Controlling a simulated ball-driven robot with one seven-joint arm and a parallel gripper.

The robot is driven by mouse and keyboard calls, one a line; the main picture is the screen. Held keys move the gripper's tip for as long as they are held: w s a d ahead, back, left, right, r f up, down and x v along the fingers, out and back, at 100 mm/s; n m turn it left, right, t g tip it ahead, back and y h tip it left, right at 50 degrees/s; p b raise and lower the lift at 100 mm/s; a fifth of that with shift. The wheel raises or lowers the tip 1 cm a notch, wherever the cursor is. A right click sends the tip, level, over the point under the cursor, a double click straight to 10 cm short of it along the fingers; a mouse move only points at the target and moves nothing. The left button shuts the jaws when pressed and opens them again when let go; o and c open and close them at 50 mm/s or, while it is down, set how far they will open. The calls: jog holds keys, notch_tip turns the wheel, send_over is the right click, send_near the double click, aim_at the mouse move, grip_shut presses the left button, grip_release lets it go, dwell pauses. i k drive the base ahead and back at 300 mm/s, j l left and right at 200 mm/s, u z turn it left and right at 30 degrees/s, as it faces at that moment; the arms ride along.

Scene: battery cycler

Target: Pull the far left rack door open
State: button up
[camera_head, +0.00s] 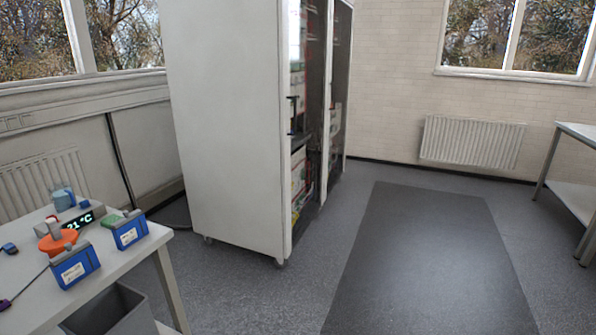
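A tall white rack cabinet (228,120) stands left of centre on castors, its plain side panel towards me. Its front faces right and shows at a steep angle. The nearer glazed door section (297,165) is at the left of that front, with a dark upright handle (293,115) near its left edge. Boxes and red and green items show inside. A farther dark glazed section (340,80) stands beyond it. I cannot tell whether either door is fully shut. My gripper is not in view.
A white table (130,262) at the lower left holds blue battery packs (75,266), an orange item (58,240) and a temperature display (84,219). A grey bin (105,308) is below it. A dark mat (430,260) lies on clear floor before the rack. A bench (575,190) stands right.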

aim_at(284, 6)
jog(key=i, duration=2)
